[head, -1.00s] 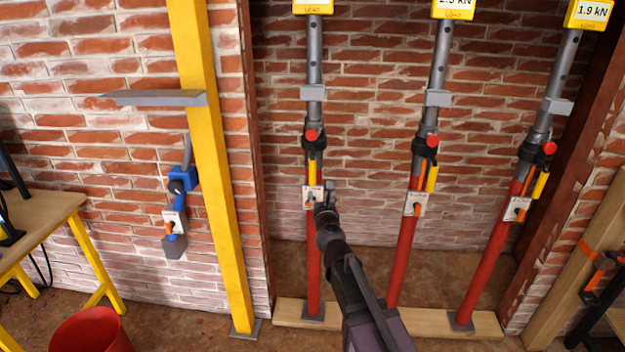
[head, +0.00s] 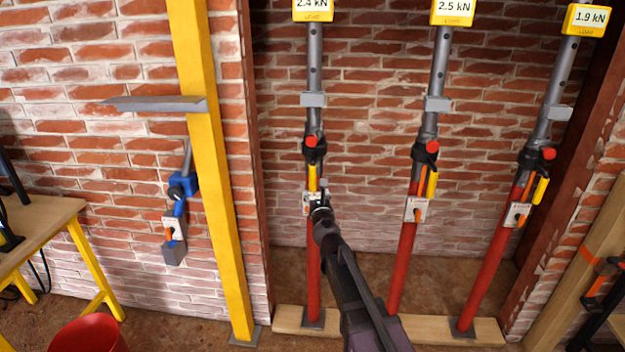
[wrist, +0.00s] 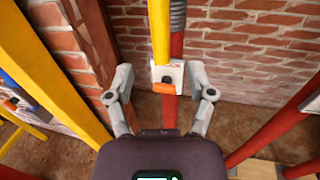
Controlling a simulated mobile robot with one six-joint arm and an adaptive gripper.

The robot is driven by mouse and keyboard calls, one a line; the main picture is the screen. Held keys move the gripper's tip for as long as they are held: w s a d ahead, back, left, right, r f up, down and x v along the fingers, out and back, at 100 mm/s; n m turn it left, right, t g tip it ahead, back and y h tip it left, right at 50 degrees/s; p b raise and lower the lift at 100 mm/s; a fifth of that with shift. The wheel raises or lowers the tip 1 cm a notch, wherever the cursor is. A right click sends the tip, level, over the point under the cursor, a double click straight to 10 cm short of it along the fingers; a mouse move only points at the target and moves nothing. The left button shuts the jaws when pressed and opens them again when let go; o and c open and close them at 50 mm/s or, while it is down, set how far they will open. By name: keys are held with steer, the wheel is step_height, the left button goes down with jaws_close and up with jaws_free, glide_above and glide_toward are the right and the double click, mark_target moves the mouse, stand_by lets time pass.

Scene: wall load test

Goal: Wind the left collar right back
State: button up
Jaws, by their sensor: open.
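The left prop (head: 313,250) is a red tube with a grey perforated inner tube, standing upright in the wall opening. Its dark collar (head: 314,150) with a red knob sits at the joint of the two tubes, and a yellow handle (head: 312,178) hangs below it. The handle also shows at the top of the wrist view (wrist: 161,35). A white plate (wrist: 166,77) with an orange lever (wrist: 164,88) is on the red tube. My gripper (wrist: 164,98) is open, its fingers apart on either side of the red tube near the plate. The load display (head: 312,8) reads 2.4 kN.
The middle prop (head: 408,250) and right prop (head: 485,270) stand to the right, reading 2.5 kN and 1.9 kN. A yellow post (head: 215,180) with a grey shelf plate (head: 155,103) stands left. A wooden sole board (head: 430,326) lies under the props.

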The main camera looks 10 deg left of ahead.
mark_target(313, 180)
steer(key=x, duration=0.9)
steer(key=shift+w, duration=0.2)
jaws_close()
